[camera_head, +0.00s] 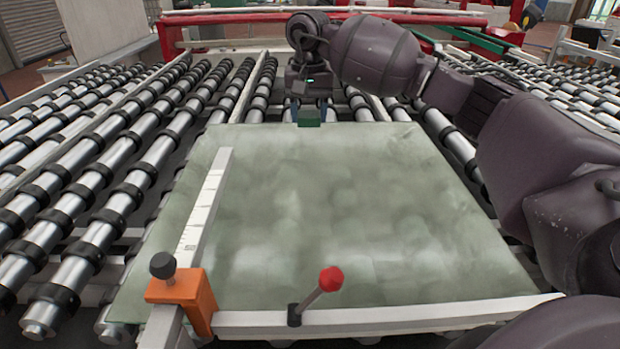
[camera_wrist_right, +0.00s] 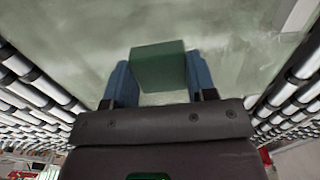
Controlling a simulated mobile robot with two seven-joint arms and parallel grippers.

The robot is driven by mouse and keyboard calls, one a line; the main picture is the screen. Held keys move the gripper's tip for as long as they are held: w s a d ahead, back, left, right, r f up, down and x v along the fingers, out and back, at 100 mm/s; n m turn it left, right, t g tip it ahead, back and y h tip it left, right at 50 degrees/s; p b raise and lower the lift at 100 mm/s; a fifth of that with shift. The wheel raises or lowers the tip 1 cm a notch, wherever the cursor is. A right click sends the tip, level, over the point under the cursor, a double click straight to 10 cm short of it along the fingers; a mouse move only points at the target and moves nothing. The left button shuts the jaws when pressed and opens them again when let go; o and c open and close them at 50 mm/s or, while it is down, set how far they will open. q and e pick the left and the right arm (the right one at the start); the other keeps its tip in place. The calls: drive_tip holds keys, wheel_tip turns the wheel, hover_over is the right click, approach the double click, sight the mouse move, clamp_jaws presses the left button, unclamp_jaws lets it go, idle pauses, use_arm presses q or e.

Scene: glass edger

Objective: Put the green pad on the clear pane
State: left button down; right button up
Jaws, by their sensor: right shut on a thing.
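The clear pane (camera_head: 330,215) is a large greenish sheet lying flat on the rollers in the middle of the head view. The green pad (camera_head: 309,117) is a small dark green block at the pane's far edge. My right gripper (camera_head: 309,106) is shut on the pad, with a blue finger on each side of it. In the right wrist view the pad (camera_wrist_right: 158,68) sits between the fingers, with the pane (camera_wrist_right: 225,45) behind it. I cannot tell whether the pad touches the pane. My left gripper is not in view.
A white ruler (camera_head: 205,205) lies over the pane's left part, with an orange clamp (camera_head: 184,294) at its near end. A red-knobbed lever (camera_head: 331,280) stands at the near rail (camera_head: 400,315). Rollers (camera_head: 110,180) spread on both sides. A red beam (camera_head: 240,30) crosses behind.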

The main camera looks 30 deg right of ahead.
sight(309, 191)
wheel_tip(309, 191, down, 18)
drive_tip(key=shift+s+f, duration=0.1)
drive_tip(key=shift+f, duration=0.15)
drive_tip(key=o, duration=1)
drive_tip(key=shift+c, duration=0.2)
drive_tip(key=shift+r, duration=0.1)
wheel_tip(309, 191, up, 12)
drive_tip(key=shift+r, duration=0.15)
idle(0.7)
